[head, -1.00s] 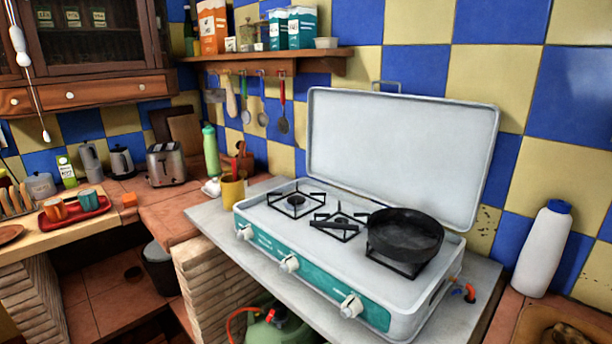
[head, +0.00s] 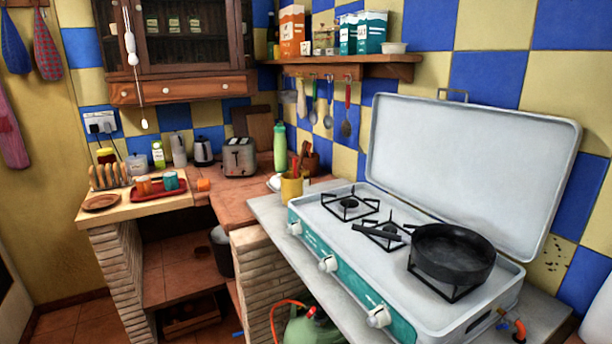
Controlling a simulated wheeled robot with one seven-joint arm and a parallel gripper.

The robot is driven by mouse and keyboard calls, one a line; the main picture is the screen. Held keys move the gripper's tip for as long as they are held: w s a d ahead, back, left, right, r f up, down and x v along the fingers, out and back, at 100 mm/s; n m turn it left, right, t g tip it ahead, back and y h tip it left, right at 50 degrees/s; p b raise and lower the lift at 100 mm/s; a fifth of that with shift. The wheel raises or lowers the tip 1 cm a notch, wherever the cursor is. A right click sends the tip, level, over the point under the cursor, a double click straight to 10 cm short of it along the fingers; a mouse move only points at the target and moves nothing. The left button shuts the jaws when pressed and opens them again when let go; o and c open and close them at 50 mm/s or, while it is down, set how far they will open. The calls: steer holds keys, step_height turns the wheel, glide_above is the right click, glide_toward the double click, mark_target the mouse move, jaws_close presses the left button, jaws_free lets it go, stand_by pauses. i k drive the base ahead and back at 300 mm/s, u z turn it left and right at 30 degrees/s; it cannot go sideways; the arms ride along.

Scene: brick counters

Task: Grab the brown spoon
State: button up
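No single thing can be told for sure as the brown spoon. A light-brown wooden utensil (head: 301,101) hangs at the left of the rack under the wall shelf. Reddish-brown handles (head: 294,166) stick up just above the yellow cup (head: 291,188) at the corner of the stove counter; their lower ends are hidden. A brown pot (head: 309,163) with utensils stands just behind the cup. More utensils hang on the rack, one with a red handle (head: 347,106). My gripper is not in view.
The camp stove (head: 345,262) with raised lid and a black pan (head: 452,254) fills the grey counter. A green bottle (head: 279,146), a toaster (head: 239,157) and a red tray (head: 160,190) stand on the left counters. A green gas bottle (head: 314,330) is below.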

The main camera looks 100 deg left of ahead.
mark_target(305, 144)
steer(key=u, duration=0.05)
steer(key=k, duration=1.7)
steer(key=u, duration=2.35)
steer(key=i, duration=1.15)
